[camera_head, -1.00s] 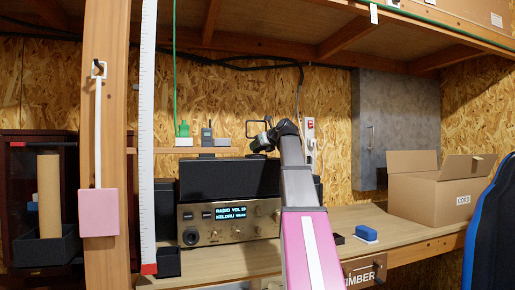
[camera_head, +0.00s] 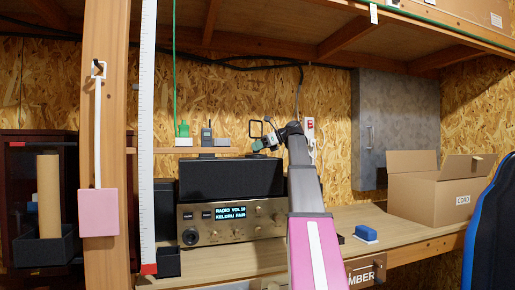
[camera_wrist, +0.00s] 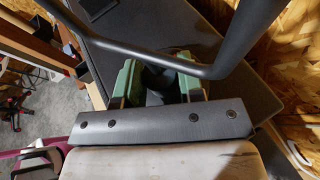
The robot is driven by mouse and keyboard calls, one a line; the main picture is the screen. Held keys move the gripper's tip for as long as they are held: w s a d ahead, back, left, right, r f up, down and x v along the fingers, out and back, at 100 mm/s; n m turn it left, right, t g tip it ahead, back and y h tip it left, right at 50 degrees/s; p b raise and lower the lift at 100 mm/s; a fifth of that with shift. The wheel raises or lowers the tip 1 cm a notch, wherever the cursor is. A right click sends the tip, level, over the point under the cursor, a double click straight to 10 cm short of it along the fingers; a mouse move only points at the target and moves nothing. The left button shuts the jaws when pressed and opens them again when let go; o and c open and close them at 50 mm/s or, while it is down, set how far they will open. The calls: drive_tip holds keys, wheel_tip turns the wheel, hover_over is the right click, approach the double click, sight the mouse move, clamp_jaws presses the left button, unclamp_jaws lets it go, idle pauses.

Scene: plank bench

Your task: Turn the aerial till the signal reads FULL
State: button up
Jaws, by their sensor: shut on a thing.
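The aerial is a dark rounded loop (camera_head: 250,129) standing above the right end of the radio's black top in the head view. In the wrist view its tube (camera_wrist: 130,52) crosses close to the camera. My gripper (camera_head: 264,143) is at the foot of the loop. Its green fingers (camera_wrist: 158,84) are shut on a dark part of the aerial, mostly hidden between them. The radio (camera_head: 228,221) has a brass-coloured front with knobs. Its display (camera_head: 230,213) shows a RADIO VOL line and, below, KELDRU with what looks like FAIR; the small text is hard to read.
An open cardboard box (camera_head: 425,205) and a blue block (camera_head: 366,233) sit on the bench to the right. A wooden post (camera_head: 104,140) stands at left.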

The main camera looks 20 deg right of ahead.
drive_tip(key=n+g, duration=0.2)
drive_tip(key=n+g+y, duration=0.1)
drive_tip(key=n+g, duration=0.1)
drive_tip(key=shift+w+g, duration=0.2)
drive_tip(key=shift+g, duration=0.2)
drive_tip(key=shift+n, duration=0.3)
drive_tip(key=o, duration=0.9)
